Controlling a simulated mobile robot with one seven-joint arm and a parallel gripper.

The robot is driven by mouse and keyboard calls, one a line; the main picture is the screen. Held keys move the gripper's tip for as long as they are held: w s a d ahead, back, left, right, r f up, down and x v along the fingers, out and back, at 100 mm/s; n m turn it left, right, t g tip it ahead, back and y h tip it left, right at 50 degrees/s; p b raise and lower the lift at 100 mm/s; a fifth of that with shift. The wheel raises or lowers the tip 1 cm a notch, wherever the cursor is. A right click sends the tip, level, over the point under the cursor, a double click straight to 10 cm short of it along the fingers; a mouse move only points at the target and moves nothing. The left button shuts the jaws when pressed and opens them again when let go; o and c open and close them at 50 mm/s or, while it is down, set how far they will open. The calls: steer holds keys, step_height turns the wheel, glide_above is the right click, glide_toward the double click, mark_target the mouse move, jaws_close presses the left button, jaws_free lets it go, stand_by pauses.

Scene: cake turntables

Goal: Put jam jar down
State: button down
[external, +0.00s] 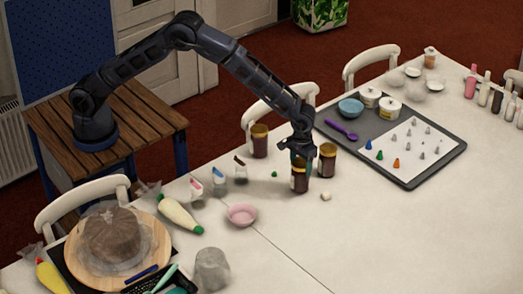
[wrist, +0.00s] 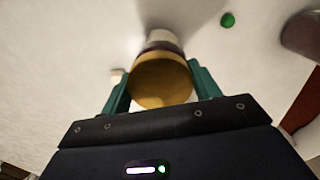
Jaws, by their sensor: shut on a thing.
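The jam jar (external: 299,181) is a dark brown-red jar with a pale label, upright between the fingers of my gripper (external: 299,162) at the middle of the white table. In the wrist view its gold lid (wrist: 160,81) fills the space between my two green fingers (wrist: 158,90), which are shut on it from both sides. The jar is at or very near the table top; I cannot tell whether its base touches. Two similar jars with gold lids stand close by, one just to the right (external: 327,160) and one behind to the left (external: 259,141).
A grey tray (external: 435,155) with a blue bowl (external: 350,108), tubs and piping tips lies to the right. A pink bowl (external: 242,214) and a small pale cube (external: 326,196) are near the jar. A cake turntable (external: 158,262) stands at left.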

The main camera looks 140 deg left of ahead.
steer(key=shift+f, duration=0.15)
steer(key=shift+c, duration=1.8)
jaws_free()
